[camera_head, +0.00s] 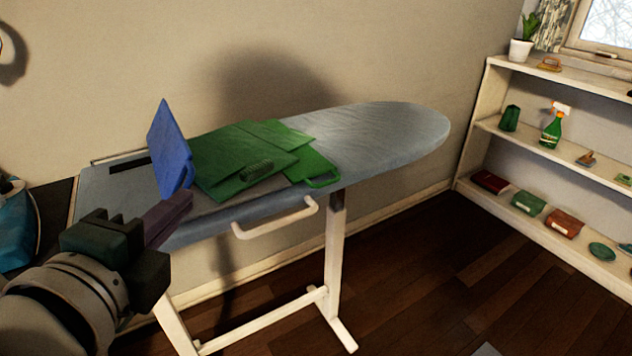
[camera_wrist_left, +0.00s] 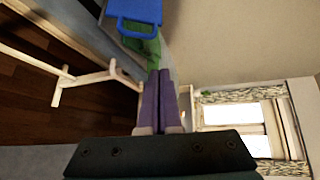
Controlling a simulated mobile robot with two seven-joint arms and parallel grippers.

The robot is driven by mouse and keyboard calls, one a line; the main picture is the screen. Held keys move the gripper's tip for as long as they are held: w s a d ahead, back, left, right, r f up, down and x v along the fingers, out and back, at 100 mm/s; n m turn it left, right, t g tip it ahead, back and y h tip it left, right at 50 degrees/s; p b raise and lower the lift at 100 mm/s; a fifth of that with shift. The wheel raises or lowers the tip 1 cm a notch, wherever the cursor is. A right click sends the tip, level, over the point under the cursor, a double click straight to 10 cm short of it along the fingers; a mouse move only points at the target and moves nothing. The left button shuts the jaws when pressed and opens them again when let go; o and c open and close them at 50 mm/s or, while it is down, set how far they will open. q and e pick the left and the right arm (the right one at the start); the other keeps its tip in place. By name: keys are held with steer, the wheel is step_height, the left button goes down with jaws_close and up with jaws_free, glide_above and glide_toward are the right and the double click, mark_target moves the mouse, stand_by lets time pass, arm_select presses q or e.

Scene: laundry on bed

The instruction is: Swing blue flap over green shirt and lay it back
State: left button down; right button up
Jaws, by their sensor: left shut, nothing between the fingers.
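The green shirt (camera_head: 240,158) lies folded on the ironing board. A green flap with a handle loop (camera_head: 314,168) lies at its right side. The blue flap (camera_head: 169,148) stands nearly upright at the shirt's left edge, its handle loop low at its near side. In the left wrist view the blue flap (camera_wrist_left: 145,12) is at the top, with part of the green shirt (camera_wrist_left: 145,48) beyond it. My left gripper (camera_head: 188,198) is shut and empty, at the board's near edge, just in front of the blue flap and apart from it. My right gripper is not in view.
The ironing board (camera_head: 400,125) has bare grey cover to the right of the shirt. A white rail (camera_head: 275,222) sticks out from its near side. A shelf (camera_head: 475,120) with small items stands at the right. A wall is behind the board.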

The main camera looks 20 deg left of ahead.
arm_select(q)
steer(key=w+a+f+m, duration=0.1)
steer(key=w+a+f, duration=0.1)
steer(key=w, duration=0.6)
steer(key=shift+a+f+h+p, duration=0.3)
steer(key=shift+a, duration=0.6)
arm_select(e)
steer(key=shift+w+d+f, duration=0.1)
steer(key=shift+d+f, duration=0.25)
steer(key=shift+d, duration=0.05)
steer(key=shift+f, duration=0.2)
arm_select(q)
steer(key=shift+s+a+b, duration=0.1)
steer(key=shift+s+b, duration=0.05)
steer(key=shift+b, duration=0.3)
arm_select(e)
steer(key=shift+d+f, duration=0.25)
